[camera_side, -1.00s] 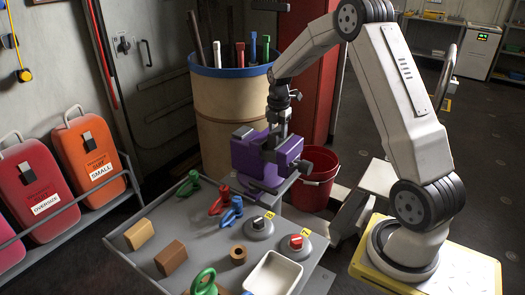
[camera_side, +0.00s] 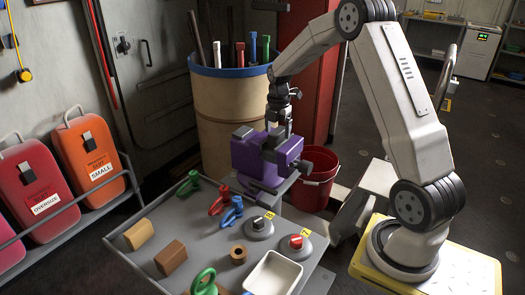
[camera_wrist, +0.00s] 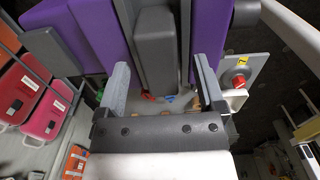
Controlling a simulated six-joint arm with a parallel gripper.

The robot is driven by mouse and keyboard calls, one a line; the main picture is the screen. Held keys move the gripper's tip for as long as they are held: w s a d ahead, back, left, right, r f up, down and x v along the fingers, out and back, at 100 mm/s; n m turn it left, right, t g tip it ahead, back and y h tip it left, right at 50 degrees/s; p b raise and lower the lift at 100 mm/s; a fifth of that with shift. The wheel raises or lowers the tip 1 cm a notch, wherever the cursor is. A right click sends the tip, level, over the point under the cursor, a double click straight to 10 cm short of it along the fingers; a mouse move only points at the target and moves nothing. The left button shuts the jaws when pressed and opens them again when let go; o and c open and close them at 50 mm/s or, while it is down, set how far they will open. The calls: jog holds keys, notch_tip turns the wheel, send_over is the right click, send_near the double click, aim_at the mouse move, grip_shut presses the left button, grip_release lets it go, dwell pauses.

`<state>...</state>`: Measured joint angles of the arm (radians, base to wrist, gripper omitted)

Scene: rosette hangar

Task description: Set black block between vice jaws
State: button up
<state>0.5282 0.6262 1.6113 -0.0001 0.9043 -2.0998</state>
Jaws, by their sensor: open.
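The purple vice (camera_side: 247,156) stands at the far end of the grey bench, with grey jaw faces. It fills the top of the wrist view (camera_wrist: 92,32). A dark grey block (camera_wrist: 157,48), which looks like the black block, stands upright between the two jaw faces there. Whether both faces touch it is not clear. My gripper (camera_wrist: 163,88) is open, one finger on either side of the block's line in the wrist view, with a gap to each side. In the side view my gripper (camera_side: 276,132) is at the vice, and its fingertips are hard to make out.
A barrel (camera_side: 232,115) and red bucket (camera_side: 318,180) stand close behind the vice.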

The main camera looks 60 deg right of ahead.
jog(key=shift+r, duration=3.6)
jog(key=shift+a, duration=0.1)
jog(key=shift+a+f+m, duration=0.15)
jog(key=shift+a+m, duration=0.15)
jog(key=shift+a, duration=0.25)
jog(key=s+a+f+m+t, duration=0.1)
jog(key=s+a+f+m, duration=0.1)
jog(key=s+a+m, duration=0.3)
jog(key=s+a+f+m, duration=0.2)
jog(key=s+a+m, duration=0.3)
jog(key=a, duration=0.5)
jog(key=s+a+f+m+t, duration=0.1)
jog(key=s+a+f+m, duration=0.2)
jog(key=a+m, duration=0.4)
jog(key=shift+s+a+t, duration=0.3)
jog(key=shift+s+a, duration=0.55)
jog(key=shift+s, duration=0.05)
